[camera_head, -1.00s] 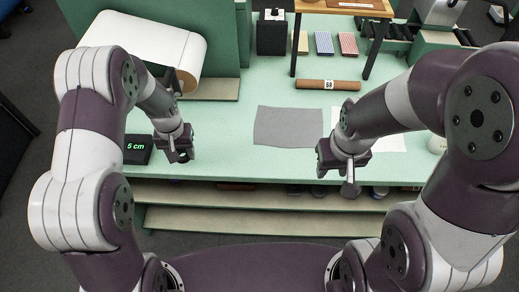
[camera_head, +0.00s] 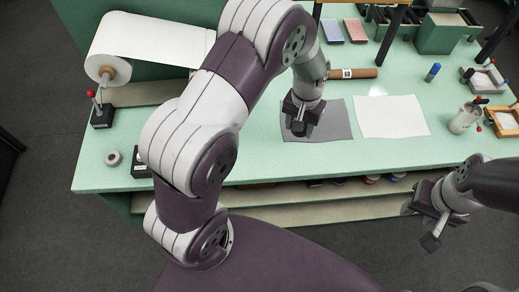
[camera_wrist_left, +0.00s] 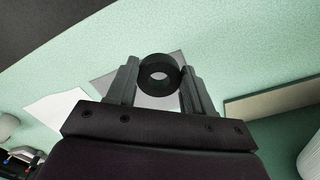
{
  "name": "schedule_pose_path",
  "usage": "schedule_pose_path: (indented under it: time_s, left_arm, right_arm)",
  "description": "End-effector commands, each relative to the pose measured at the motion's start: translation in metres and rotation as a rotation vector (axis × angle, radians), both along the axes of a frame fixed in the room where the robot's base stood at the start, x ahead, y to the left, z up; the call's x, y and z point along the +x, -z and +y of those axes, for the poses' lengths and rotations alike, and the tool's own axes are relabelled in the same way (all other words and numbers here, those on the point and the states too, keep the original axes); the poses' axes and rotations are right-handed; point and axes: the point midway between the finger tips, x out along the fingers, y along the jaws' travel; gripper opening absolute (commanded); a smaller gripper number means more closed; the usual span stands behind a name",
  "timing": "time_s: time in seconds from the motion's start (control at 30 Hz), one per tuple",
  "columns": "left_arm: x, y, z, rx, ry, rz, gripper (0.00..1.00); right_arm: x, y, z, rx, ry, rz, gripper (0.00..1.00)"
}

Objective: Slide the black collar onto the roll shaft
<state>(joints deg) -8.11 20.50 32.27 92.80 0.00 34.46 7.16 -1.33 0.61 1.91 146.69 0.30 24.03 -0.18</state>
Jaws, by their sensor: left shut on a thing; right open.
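The black collar (camera_wrist_left: 158,60) is a thick ring between the two fingers of my left gripper (camera_wrist_left: 160,82) in the left wrist view, its hole facing the camera. My left gripper also shows in the head view (camera_head: 300,125), over the grey sheet, where the collar cannot be made out. The white roll (camera_head: 150,45) lies at the back left, away from the gripper; the brown core end of its shaft (camera_head: 107,73) faces left and front. My right gripper (camera_head: 432,225) is open and empty, off the table's front edge.
A grey ring (camera_head: 113,158) lies on the green table at the left. A black stand with a red knob (camera_head: 102,113) is below the roll end. A grey sheet (camera_head: 335,127), a white sheet (camera_head: 390,116) and a brown tube (camera_head: 355,73) lie at the middle.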

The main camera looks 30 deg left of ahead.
Motion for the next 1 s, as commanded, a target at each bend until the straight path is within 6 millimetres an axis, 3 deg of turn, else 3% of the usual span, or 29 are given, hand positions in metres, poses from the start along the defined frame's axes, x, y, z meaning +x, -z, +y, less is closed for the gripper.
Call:
schedule_pose_path:
  time_s: [0.23,0.33,0.6,0.7,1.0]
  left_arm:
    - [-0.001,0.000,0.002,0.000,0.000,0.000,0.21]
    - [-0.008,0.006,0.015,0.000,-0.005,0.003,0.21]
    - [-0.045,0.051,0.082,-0.001,-0.007,0.005,0.21]
    - [-0.053,0.063,0.096,-0.001,-0.003,0.003,0.21]
    - [-0.056,0.101,0.103,0.000,0.001,0.001,0.21]
  right_arm:
    - [0.000,-0.001,0.000,0.000,0.000,0.000,0.43]
    - [0.000,-0.008,0.000,0.000,0.000,0.000,0.43]
    - [0.000,-0.034,0.000,0.000,0.000,0.000,0.43]
    - [0.000,-0.038,0.000,0.000,0.000,0.000,0.43]
    - [0.000,-0.055,0.000,0.000,0.000,0.000,0.43]
